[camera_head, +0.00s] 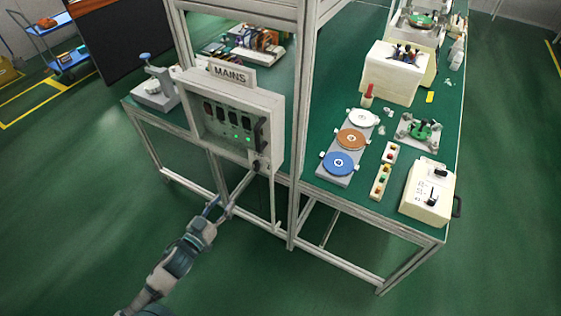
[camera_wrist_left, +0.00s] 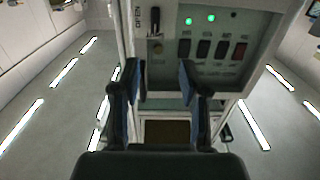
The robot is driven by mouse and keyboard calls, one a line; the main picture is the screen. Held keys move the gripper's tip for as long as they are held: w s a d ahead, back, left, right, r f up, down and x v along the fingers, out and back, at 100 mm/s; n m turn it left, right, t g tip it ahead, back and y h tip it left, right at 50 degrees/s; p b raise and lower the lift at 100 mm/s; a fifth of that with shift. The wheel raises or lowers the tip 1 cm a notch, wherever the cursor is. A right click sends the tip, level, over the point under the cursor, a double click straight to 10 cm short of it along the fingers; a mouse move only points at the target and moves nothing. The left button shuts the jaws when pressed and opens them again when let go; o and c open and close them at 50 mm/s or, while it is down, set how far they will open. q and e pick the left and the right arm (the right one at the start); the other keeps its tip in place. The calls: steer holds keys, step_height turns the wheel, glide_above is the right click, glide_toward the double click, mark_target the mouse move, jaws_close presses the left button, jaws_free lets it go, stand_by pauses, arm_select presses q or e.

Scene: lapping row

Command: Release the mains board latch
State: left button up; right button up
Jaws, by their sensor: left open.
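The mains board (camera_head: 222,118) is a pale grey box on the aluminium frame under a MAINS sign (camera_head: 229,73). Its face has a row of dark switches and lit green lamps. A black lever handle (camera_head: 260,134) is at its right edge, with a small dark fitting (camera_head: 257,165) below. I cannot tell which part is the latch. My left gripper (camera_head: 222,205) is open and empty, below and apart from the board; its fingers (camera_wrist_left: 159,78) show apart. My right gripper is not in view.
Frame posts and lower rails (camera_head: 292,215) stand close behind my left gripper. The green bench (camera_head: 320,180) at right holds coloured discs (camera_head: 351,139), a button strip (camera_head: 383,172) and a cream control box (camera_head: 427,191). A clamp device (camera_head: 155,92) stands at left. The front floor is clear.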

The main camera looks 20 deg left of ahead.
arm_select(q)
steer(key=r, duration=0.1)
steer(key=b, duration=0.2)
glide_toward(254, 165)
steer(key=w, duration=0.9)
steer(key=shift+d, duration=0.3)
steer(key=shift+w+d, duration=0.1)
steer(key=shift+w, duration=0.3)
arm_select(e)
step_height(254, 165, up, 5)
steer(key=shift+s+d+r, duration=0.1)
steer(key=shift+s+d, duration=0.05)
